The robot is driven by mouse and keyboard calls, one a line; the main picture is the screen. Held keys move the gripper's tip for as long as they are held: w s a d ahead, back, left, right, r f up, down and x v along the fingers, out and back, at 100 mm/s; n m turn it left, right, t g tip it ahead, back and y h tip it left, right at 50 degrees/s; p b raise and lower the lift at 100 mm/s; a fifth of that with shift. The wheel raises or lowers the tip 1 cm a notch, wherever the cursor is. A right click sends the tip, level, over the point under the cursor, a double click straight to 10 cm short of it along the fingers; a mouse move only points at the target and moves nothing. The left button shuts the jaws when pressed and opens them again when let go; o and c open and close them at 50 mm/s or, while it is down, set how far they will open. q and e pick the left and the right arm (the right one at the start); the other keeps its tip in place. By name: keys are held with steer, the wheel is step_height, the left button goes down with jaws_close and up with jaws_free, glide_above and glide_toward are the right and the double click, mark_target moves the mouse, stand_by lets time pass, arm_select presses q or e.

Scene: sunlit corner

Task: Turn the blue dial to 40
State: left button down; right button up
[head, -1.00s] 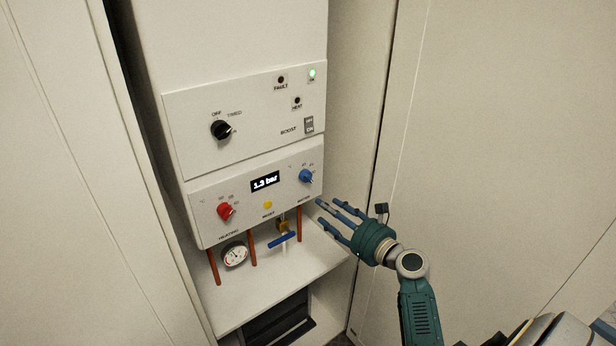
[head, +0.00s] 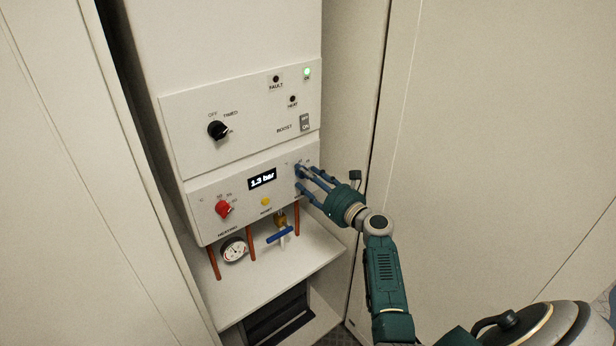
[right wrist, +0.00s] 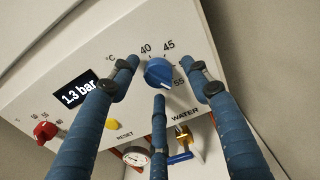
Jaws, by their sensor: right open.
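The blue dial (right wrist: 158,72) is on the right of the boiler's lower panel, above the word WATER. The numbers 40, 45 and 55 stand around its upper and right sides; I cannot tell for sure which one it points at. My right gripper (head: 304,178) is open, with its three blue fingers reaching toward the panel. In the right wrist view the fingers spread around the dial, left, right and below; whether any touches it is unclear. In the head view the fingers mostly hide the dial. My left gripper is not in view.
A red heating dial (head: 223,209), a yellow reset button (head: 266,202) and a display (head: 262,179) reading 1.3 bar share the panel. Below are copper pipes, a gauge (head: 234,250) and a blue-handled valve (head: 280,236). A black knob (head: 218,130) sits above. Cupboard walls flank the boiler.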

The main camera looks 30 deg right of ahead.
steer(key=c, duration=1.1)
